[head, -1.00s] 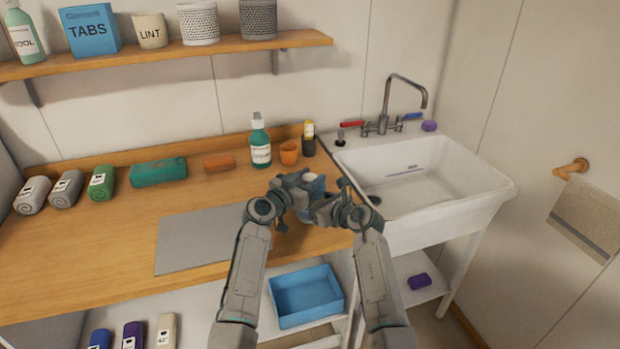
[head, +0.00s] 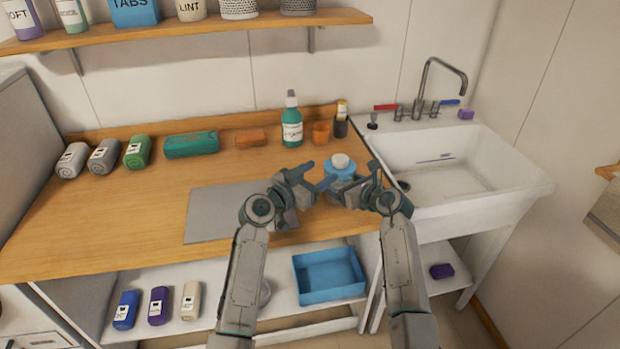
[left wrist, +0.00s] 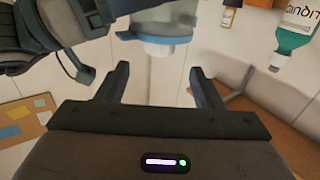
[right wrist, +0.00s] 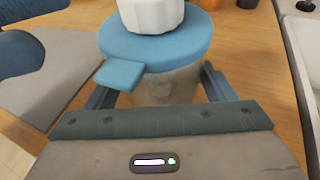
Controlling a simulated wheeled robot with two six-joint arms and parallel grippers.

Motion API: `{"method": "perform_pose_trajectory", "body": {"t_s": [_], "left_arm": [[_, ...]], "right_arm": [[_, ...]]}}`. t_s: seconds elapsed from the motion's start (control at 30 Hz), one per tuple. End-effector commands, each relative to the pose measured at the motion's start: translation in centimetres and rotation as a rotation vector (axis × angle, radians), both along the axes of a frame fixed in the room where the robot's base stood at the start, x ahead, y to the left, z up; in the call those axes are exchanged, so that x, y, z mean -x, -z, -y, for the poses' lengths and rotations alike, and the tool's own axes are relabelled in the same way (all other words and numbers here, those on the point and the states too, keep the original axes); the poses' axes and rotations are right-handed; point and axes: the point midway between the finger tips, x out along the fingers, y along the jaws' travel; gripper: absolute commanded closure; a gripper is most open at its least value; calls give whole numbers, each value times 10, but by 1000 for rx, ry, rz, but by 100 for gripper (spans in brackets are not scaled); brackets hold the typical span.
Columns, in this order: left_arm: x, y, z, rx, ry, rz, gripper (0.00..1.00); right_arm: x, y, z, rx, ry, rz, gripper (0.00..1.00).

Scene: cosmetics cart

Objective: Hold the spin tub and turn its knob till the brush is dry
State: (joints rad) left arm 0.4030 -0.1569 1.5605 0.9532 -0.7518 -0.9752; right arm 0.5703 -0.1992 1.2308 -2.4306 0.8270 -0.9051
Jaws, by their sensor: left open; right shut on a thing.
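The spin tub (head: 341,171) has a blue lid and a white knob (head: 340,160) on top. It is near the counter's front right, close to the sink. In the right wrist view its lid (right wrist: 180,52) has a blue tab, and the clear body (right wrist: 165,88) is between my right fingers. My right gripper (head: 356,190) is shut on this body. My left gripper (head: 320,180) is open and empty, just left of the tub. In the left wrist view the tub (left wrist: 165,22) shows beyond the open fingers (left wrist: 155,88). I cannot make out the brush.
Behind the tub stand a teal bottle (head: 292,125), an orange cup (head: 320,133) and a dark bottle (head: 341,124). A grey mat (head: 215,212) lies to the left. The sink (head: 450,180) is at right. A blue bin (head: 328,275) sits on the lower shelf.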

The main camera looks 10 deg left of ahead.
Motion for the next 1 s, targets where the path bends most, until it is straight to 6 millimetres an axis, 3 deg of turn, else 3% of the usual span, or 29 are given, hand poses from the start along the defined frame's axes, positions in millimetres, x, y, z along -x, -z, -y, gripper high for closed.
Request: {"method": "perform_pose_trajectory", "body": {"t_s": [0.2,0.67,0.87,1.0], "left_arm": [[19,0,-15,1,-1,1,40],[22,0,-17,18,0,-14,40],[22,0,-17,186,0,-144,40],[22,0,-17,392,-1,-303,40]], "right_arm": [[0,0,0,0,0,0,55],[0,0,0,0,0,0,55],[0,0,0,0,0,0,55],[0,0,0,0,0,0,55]]}}
